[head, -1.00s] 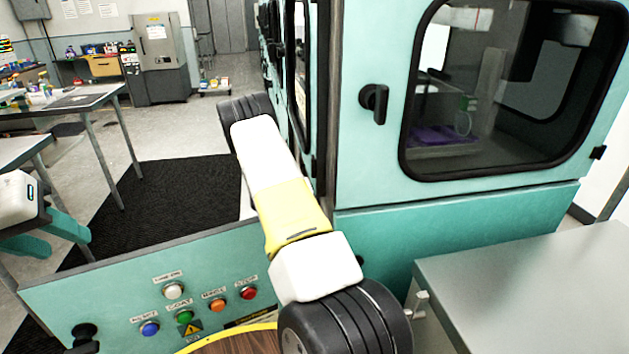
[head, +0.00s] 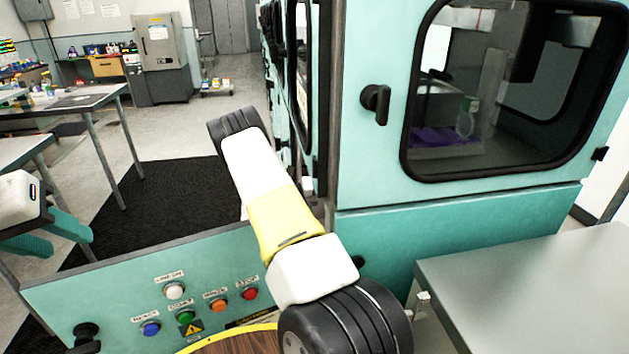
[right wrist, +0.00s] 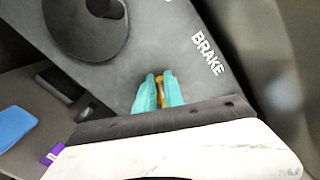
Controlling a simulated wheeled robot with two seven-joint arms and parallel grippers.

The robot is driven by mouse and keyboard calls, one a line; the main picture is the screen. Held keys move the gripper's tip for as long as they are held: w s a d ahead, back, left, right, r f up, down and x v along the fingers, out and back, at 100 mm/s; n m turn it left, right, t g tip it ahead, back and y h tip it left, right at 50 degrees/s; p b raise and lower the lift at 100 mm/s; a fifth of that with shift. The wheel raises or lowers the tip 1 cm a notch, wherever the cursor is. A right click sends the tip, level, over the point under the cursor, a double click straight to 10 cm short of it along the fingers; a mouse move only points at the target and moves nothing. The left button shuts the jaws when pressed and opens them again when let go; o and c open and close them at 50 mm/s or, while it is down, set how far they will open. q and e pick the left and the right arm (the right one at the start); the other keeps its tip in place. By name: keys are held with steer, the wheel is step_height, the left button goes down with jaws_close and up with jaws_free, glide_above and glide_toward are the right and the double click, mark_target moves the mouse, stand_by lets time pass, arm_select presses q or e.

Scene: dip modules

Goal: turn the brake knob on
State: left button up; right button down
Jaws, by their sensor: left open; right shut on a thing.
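In the right wrist view, a dark grey panel (right wrist: 130,70) carries the white word BRAKE (right wrist: 207,54). My right gripper (right wrist: 158,92) has its two teal fingers shut on a small orange-yellow knob (right wrist: 160,88) beside that word. Most of the knob is hidden between the fingers, so its turn position cannot be read. In the head view the right arm crosses the middle, and its gripper is out of sight. My left gripper (head: 68,243) is open and empty at the left edge of the head view.
A teal control panel with white (head: 175,291), blue (head: 151,329), green (head: 185,317), orange (head: 218,305) and red (head: 249,293) buttons stands in front. A teal machine cabinet (head: 450,215) fills the right. A grey table (head: 540,280) is at lower right. A round black part (right wrist: 85,25) is near the knob.

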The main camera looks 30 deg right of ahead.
steer(key=n, duration=0.2)
steer(key=f+n, duration=0.1)
steer(key=n, duration=0.2)
steer(key=shift+w+f, duration=0.1)
steer(key=shift+w, duration=0.1)
steer(key=shift+n, duration=0.3)
steer(key=c, duration=1.4)
jaws_free()
steer(key=shift+c, duration=0.2)
steer(key=v, duration=0.7)
steer(key=shift+a, duration=0.35)
